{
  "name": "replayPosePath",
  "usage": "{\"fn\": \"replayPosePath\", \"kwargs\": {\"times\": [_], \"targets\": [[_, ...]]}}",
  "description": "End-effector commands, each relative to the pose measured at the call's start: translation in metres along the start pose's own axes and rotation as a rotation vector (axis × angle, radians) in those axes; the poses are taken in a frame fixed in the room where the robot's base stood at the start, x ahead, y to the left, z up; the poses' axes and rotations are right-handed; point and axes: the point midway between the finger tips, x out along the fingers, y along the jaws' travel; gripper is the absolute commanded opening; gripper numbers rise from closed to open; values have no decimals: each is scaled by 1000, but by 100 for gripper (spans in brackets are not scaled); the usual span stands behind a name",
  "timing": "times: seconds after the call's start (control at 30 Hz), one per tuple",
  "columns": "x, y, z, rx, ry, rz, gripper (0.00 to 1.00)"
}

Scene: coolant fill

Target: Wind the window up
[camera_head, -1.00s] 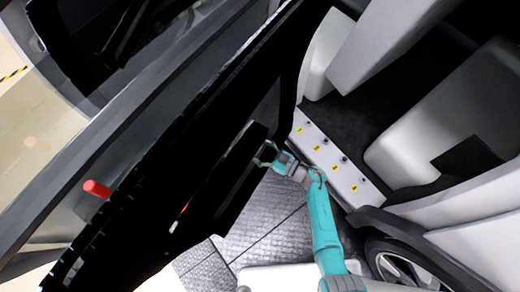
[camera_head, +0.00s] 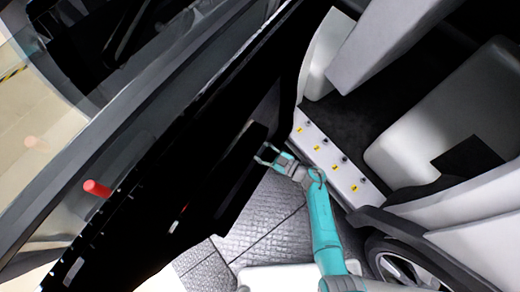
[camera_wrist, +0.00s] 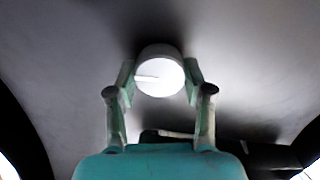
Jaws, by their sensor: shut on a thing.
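In the wrist view, a round white knob (camera_wrist: 159,76) with a pale line across its face sits between the two fingers of my gripper (camera_wrist: 160,72). The fingers are shut on its sides. In the head view my gripper (camera_head: 264,153) reaches the inner side of the black open door (camera_head: 225,150); the knob cannot be made out there. A translucent window pane (camera_head: 55,115) shows beyond the door at the left, with a pale slanted edge.
A red peg (camera_head: 97,188) stands out by the door's left side. A white sill panel (camera_head: 330,160) with several yellow labels and knobs lies right of my gripper. A pale seat (camera_head: 445,125) and a wheel (camera_head: 400,265) are further right. Grey floor (camera_head: 265,225) shows below.

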Motion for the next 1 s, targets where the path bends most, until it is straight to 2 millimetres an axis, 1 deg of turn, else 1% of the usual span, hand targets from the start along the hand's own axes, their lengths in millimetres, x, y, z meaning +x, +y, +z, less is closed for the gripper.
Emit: {"fn": "replayPosePath", "kwargs": {"times": [1.0], "targets": [[0,-2,1,-963,0,0,16]]}}
